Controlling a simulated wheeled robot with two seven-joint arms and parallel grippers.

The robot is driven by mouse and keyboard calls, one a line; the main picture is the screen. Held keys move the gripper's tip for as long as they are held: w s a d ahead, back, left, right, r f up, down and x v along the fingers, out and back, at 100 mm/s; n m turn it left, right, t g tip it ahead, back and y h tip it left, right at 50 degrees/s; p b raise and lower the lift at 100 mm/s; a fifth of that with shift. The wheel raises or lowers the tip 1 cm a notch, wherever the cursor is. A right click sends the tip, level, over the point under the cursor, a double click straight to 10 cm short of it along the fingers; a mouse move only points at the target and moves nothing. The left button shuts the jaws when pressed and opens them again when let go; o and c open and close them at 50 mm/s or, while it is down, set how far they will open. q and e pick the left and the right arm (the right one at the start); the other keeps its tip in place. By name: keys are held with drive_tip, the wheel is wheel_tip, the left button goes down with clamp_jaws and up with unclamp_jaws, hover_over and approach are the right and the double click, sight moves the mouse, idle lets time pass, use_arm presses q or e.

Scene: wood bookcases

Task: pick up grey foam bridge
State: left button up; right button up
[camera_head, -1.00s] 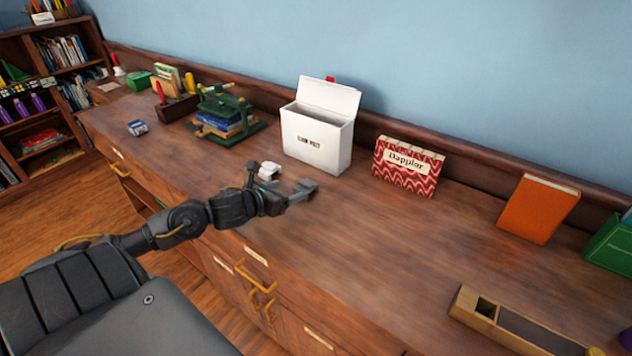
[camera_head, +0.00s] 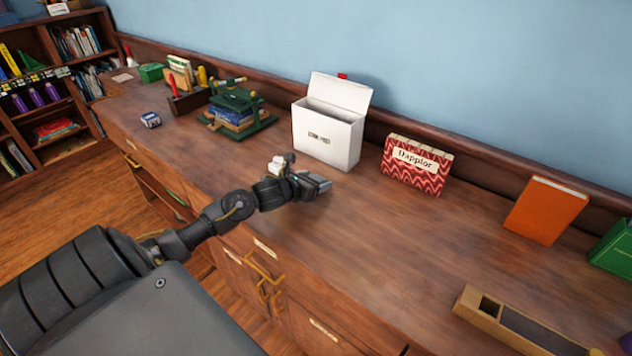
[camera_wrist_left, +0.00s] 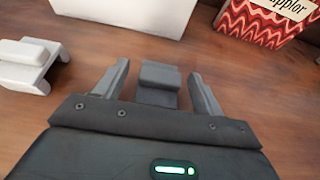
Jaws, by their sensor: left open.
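The grey foam bridge (camera_wrist_left: 159,82) lies on the wooden counter. In the left wrist view it sits between the two fingers of my left gripper (camera_wrist_left: 158,73), with gaps visible on both sides. The gripper is open. Its lower part is hidden by the gripper body. In the head view my left gripper (camera_head: 318,187) is low over the counter in front of the white box, and the bridge is hard to separate from the fingers there.
A paler, bridge-shaped block (camera_wrist_left: 25,64) stands left of the gripper. Behind are the white lidded box (camera_head: 328,138) and a red patterned book (camera_head: 415,166). A wooden tray (camera_head: 468,303) lies front right. The counter's middle right is clear.

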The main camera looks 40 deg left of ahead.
sight(315, 177)
use_arm(q)
drive_tip(key=shift+x, duration=0.8)
drive_tip(key=shift+c, duration=0.4)
drive_tip(key=c, duration=1)
drive_tip(key=shift+o, duration=0.2)
drive_tip(key=shift+r, duration=0.5)
drive_tip(key=r, duration=0.3)
drive_tip(key=shift+s+a+b, duration=0.15)
drive_tip(key=shift+s+b, duration=0.2)
drive_tip(key=s+a+r, duration=0.2)
drive_tip(key=s+r, duration=0.7)
drive_tip(key=s, duration=0.4)
drive_tip(key=shift+a, duration=0.2)
